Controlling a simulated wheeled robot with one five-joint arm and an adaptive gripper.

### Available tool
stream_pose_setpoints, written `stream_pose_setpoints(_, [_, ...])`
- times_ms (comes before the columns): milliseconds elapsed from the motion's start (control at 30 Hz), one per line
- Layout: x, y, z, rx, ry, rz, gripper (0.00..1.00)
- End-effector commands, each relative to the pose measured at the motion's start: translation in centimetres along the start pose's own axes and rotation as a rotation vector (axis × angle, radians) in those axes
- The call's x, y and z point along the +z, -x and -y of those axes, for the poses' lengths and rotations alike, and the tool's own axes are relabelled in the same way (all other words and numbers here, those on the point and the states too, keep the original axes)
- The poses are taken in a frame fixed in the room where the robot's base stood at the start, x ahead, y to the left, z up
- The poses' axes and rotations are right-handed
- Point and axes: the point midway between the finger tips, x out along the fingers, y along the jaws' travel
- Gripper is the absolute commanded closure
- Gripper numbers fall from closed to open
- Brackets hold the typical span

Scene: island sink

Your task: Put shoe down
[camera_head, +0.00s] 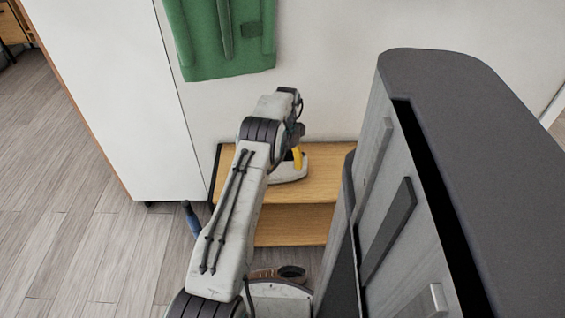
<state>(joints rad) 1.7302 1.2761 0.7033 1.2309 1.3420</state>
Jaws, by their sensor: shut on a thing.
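My gripper (297,132) is at the far end of my arm, over the wooden shoe bench (235,168). Only part of it shows, and its fingertips are mostly hidden behind the wrist. It is shut on a white shoe (292,173) with a yellow part (297,157). The shoe's sole is at the level of the bench's top board, near the middle. I cannot tell whether it touches the board or hangs just above it. My arm covers the shoe's left end.
A tall grey cabinet (470,120) stands close on the right. A white cabinet (125,90) stands left of the bench. A green garment (222,40) hangs on the wall. A brown shoe (290,272) lies low in front of the bench. A blue object (191,219) stands by the bench's left side.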

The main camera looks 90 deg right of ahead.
Motion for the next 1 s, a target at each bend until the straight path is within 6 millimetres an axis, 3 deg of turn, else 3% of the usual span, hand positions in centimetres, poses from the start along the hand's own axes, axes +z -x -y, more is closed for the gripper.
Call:
stream_pose_setpoints(133, [0.0, 0.0, 0.0, -0.001, 0.0, 0.0, 0.63])
stream_pose_setpoints(167, [0.0, -0.1, 0.0, 0.0, 0.0, 0.0, 0.23])
stream_pose_setpoints(400, [0.1, 0.0, 0.0, 0.0, 0.0, 0.0, 0.02])
stream_pose_setpoints(767, [0.1, 0.4, 0.0, -0.001, 0.0, 0.0, 0.0])
stream_pose_setpoints(1000, [0.1, 3.6, 0.1, -0.004, 0.0, -0.001, 0.0])
